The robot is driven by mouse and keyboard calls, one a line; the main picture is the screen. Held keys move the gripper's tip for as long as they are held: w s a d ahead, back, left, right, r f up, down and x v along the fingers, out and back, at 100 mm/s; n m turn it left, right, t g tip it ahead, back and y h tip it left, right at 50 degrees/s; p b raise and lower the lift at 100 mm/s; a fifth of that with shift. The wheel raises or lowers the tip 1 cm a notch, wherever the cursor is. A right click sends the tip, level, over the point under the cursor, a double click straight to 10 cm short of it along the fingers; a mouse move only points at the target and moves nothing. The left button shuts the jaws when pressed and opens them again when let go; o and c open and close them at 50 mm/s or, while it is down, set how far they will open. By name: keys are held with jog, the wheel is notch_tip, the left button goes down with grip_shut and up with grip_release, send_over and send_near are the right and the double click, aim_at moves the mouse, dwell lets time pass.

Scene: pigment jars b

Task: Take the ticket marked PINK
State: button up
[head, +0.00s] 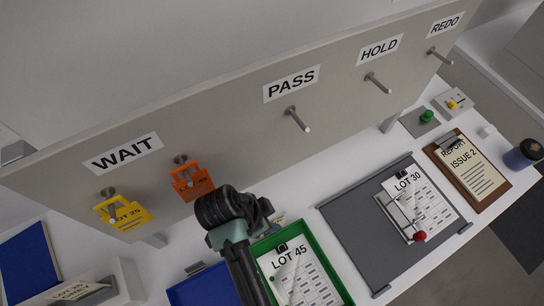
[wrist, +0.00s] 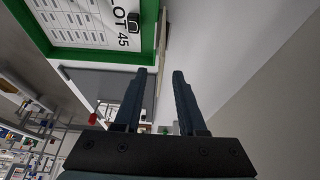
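No ticket that I can read as PINK shows in either view. A yellow ticket (head: 135,217) reading LOT 25 hangs on a peg under the WAIT sign (head: 123,153). An orange ticket (head: 190,186), its writing too small to read surely, hangs on a second peg to its right. In the head view my dark arm end is in front of the board, just right of and below the orange ticket; its fingers cannot be made out there. In the wrist view my gripper (wrist: 159,74) has its two fingers apart, with nothing held between them.
The board's PASS (head: 291,84), HOLD (head: 380,49) and REDO (head: 445,25) pegs look bare. Below stand a green tray (head: 347,298) with a LOT 45 sheet, a grey tray (head: 350,230) with LOT 30, a brown clipboard (head: 495,190) and a dark cup (head: 520,156).

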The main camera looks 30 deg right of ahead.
aim_at(276, 220)
jog(key=shift+p+x, duration=0.35)
jog(key=shift+x, duration=2)
grip_shut()
